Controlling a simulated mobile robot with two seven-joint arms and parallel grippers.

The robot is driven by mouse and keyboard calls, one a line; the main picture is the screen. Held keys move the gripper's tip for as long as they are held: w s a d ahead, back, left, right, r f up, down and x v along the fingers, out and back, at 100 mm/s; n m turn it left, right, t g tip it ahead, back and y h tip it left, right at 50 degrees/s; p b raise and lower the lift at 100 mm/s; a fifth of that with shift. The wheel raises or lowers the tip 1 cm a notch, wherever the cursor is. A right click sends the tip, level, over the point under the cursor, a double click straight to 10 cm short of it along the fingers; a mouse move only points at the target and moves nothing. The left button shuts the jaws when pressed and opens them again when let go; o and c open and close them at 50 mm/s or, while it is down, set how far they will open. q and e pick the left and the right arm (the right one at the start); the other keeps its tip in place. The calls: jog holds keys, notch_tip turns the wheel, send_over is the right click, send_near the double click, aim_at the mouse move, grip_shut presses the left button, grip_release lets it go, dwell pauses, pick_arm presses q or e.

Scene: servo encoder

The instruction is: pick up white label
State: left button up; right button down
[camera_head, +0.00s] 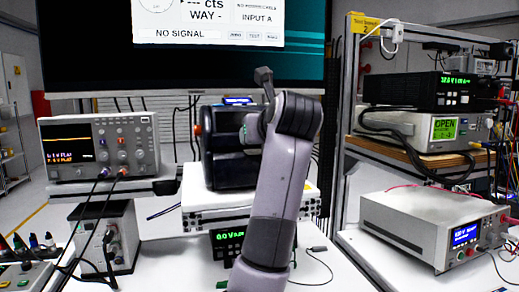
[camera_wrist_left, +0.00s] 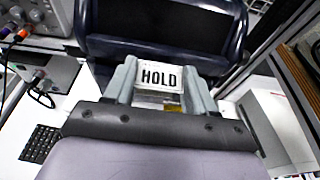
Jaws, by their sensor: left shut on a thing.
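The white label (camera_wrist_left: 161,76), with the black word HOLD, is between the two grey-green fingers of my left gripper (camera_wrist_left: 160,84) in the left wrist view. The fingers are shut on its sides, and its printed face is toward the camera. In the head view my left arm rises from the bottom centre, and the label cannot be made out there. The gripper is mostly hidden behind my wrist, in front of a dark rounded device (camera_head: 222,155). That device also shows just beyond the label in the left wrist view (camera_wrist_left: 165,22). My right gripper is not in view.
The dark device stands on a white platform (camera_head: 197,200). An oscilloscope (camera_head: 100,145) stands to the left, and a rack with instruments (camera_head: 430,130) to the right. A power supply (camera_head: 430,225) is at lower right. A large monitor (camera_head: 90,45) hangs behind. Cables lie on the bench.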

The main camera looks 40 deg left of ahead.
pick_arm(q)
notch_tip(320, 180, up, 16)
jog(key=p, duration=0.1)
jog(key=shift+r, duration=0.25)
dwell(0.5)
